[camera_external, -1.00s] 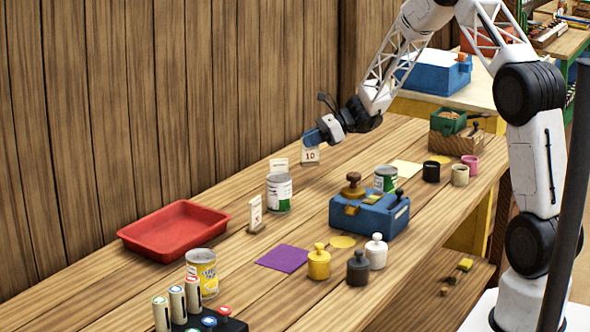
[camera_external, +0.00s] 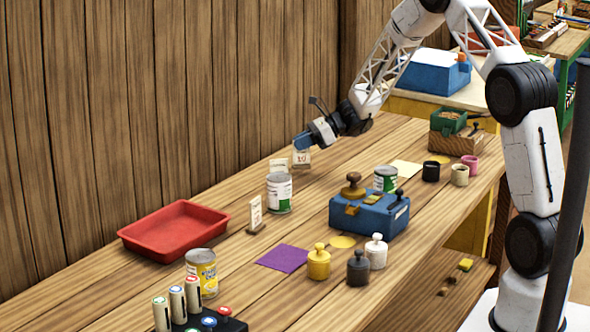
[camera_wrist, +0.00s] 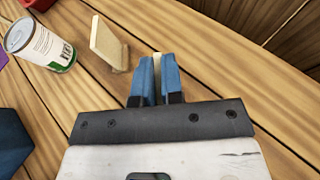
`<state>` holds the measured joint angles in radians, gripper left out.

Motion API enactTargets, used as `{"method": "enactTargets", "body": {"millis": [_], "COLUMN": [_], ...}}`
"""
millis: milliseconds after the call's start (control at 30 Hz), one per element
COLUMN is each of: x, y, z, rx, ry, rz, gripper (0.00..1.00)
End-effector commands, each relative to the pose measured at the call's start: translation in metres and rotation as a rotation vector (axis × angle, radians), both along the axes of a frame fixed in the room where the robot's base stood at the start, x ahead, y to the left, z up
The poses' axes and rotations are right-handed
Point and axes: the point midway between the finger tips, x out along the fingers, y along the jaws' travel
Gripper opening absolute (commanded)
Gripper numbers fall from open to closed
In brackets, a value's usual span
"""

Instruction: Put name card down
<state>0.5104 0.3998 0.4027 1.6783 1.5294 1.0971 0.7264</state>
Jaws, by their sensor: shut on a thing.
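My gripper (camera_external: 303,142) is low over the far back part of the table, near the wooden wall. Its blue fingers (camera_wrist: 156,70) are shut on a small pale name card (camera_external: 301,158) with dark marks. The card looks upright, and its edge (camera_wrist: 157,60) shows between the fingers in the wrist view. I cannot tell whether its foot touches the table. Another name card (camera_external: 279,164) stands just left of it, partly behind a can; it also shows in the wrist view (camera_wrist: 108,42). A third name card (camera_external: 256,213) stands nearer the front.
A green-and-white can (camera_external: 279,194) stands in front of the cards. A red tray (camera_external: 140,240) lies to the left. A blue box (camera_external: 370,218) with a brown knob stands to the right. Table boards right of the held card are clear.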

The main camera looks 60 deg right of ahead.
Motion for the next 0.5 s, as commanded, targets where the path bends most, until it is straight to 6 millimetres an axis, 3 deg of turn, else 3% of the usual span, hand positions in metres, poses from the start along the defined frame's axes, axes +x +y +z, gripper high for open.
{"method": "enactTargets", "body": {"millis": [167, 500], "x": [0.0, 0.0], "y": [0.0, 0.0], "z": [-0.016, -0.018], "rx": [0.0, -0.001], "ry": [0.0, -0.001], "rz": [0.001, 0.0], "gripper": [0.0, 0.0]}}
